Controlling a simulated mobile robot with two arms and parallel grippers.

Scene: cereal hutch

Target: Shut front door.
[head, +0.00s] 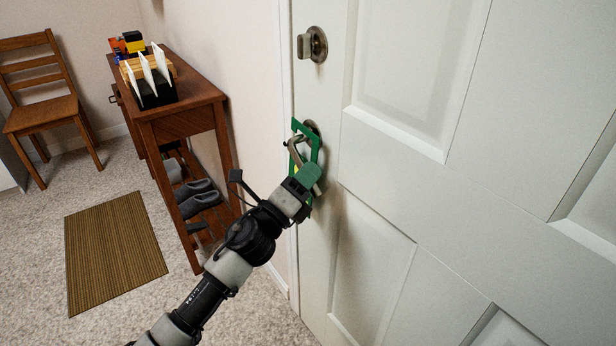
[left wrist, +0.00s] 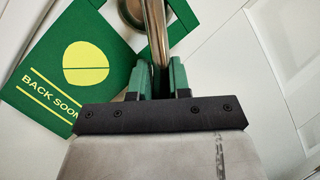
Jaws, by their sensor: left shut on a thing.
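The white front door (head: 400,200) fills the right half of the head view, with its left edge beside the wall. A dark metal deadbolt (head: 313,45) sits high near that edge. Below it is the door handle, which shows as a metal lever (left wrist: 153,30) in the left wrist view. A green hanger sign (head: 297,126) hangs at the handle; the left wrist view shows its yellow shape and the words "BACK SOON" (left wrist: 62,75). My left gripper (head: 306,176) is at the handle, its green fingers (left wrist: 158,80) shut on the lever. My right gripper is not in view.
A wooden hutch (head: 180,121) with papers on top and shoes (head: 199,198) on its lower shelf stands left of the door. A striped mat (head: 115,252) lies on the carpet. A wooden chair (head: 44,110) stands at the back left. Open carpet lies around the mat.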

